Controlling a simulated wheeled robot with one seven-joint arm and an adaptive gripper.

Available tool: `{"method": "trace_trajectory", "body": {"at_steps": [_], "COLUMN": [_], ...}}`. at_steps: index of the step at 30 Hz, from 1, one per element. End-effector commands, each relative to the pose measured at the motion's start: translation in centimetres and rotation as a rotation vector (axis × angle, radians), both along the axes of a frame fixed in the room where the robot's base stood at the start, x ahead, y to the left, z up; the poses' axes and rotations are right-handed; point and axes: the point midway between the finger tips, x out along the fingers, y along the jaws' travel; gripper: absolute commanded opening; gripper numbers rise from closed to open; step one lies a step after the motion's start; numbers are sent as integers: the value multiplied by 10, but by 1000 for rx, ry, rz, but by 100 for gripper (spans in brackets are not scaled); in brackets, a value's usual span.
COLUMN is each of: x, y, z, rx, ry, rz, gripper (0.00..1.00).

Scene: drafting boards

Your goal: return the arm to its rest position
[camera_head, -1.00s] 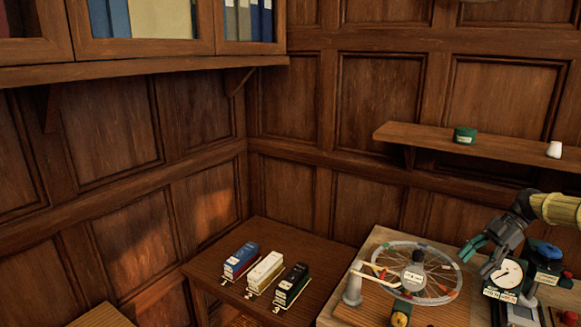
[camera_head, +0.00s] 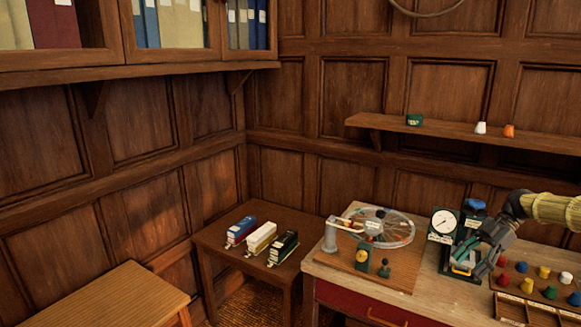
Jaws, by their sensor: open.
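My gripper (camera_head: 482,266) is at the right of the head view, at the end of my arm, which comes in from the right edge. Its fingers hang above the workbench (camera_head: 425,277), in front of the device with a blue top (camera_head: 473,210). The jaws are open and I see nothing held between them. The fingers hide part of a green and yellow piece (camera_head: 460,266) on the bench. I cannot tell whether they touch it.
A dial gauge (camera_head: 443,222) and a spoked wheel (camera_head: 383,226) stand left of my gripper. A tray of coloured knobs (camera_head: 540,285) lies to its right. A wall shelf (camera_head: 450,131) runs behind.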

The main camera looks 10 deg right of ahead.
Motion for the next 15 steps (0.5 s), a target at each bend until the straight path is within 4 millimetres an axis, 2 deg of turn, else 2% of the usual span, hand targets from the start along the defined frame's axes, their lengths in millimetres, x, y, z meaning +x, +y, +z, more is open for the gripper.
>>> {"method": "trace_trajectory", "body": {"at_steps": [11, 15], "x": [-7, -16], "y": [32, 41], "z": [-62, -93], "rx": [-197, -293], "ry": [7, 7], "rz": [231, 363], "gripper": [58, 58]}}
